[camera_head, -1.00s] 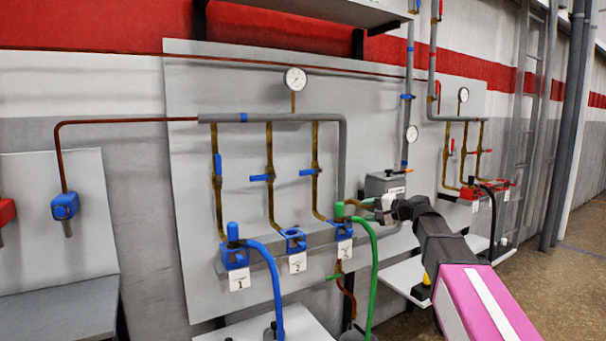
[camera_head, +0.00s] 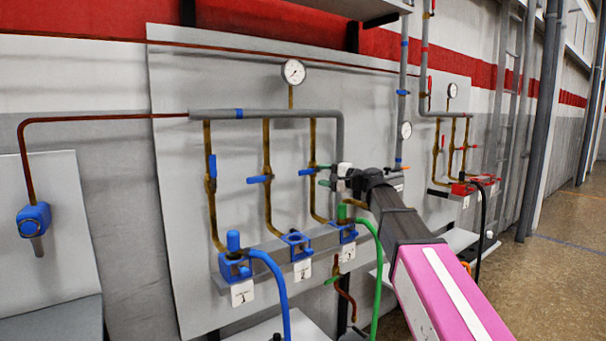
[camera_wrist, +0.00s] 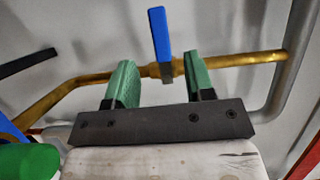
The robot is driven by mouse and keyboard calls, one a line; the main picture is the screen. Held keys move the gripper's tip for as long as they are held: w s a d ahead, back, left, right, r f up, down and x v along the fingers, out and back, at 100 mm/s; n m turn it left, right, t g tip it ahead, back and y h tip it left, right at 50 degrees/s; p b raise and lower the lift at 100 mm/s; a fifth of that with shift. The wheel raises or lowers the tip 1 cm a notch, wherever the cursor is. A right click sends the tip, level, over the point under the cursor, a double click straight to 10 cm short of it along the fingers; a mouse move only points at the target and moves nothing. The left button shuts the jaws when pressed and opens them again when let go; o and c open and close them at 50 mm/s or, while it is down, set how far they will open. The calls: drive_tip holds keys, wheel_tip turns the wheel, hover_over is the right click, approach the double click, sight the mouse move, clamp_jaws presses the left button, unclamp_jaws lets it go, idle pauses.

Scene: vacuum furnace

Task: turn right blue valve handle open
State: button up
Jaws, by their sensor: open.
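The right blue valve handle (camera_head: 307,172) sticks out crosswise from the rightmost brass pipe (camera_head: 312,143) of the left manifold. In the wrist view the blue handle (camera_wrist: 161,35) stands at right angles to the brass pipe (camera_wrist: 232,64). My gripper (camera_head: 325,175) is open at this valve, its green fingers (camera_wrist: 158,68) apart on either side of the handle's lower end. I see a gap between the handle and each finger. Whether the fingers reach around it in depth I cannot tell.
The middle blue handle (camera_head: 260,179) is also crosswise; the left one (camera_head: 212,167) lies along its pipe. Below stand blue numbered sockets (camera_head: 234,266), a blue hose (camera_head: 274,283) and a green hose (camera_head: 376,265). A grey pipe (camera_wrist: 292,50) runs right of the valve.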

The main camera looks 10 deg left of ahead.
sight(306, 172)
drive_tip(key=x, duration=0.8)
clamp_jaws()
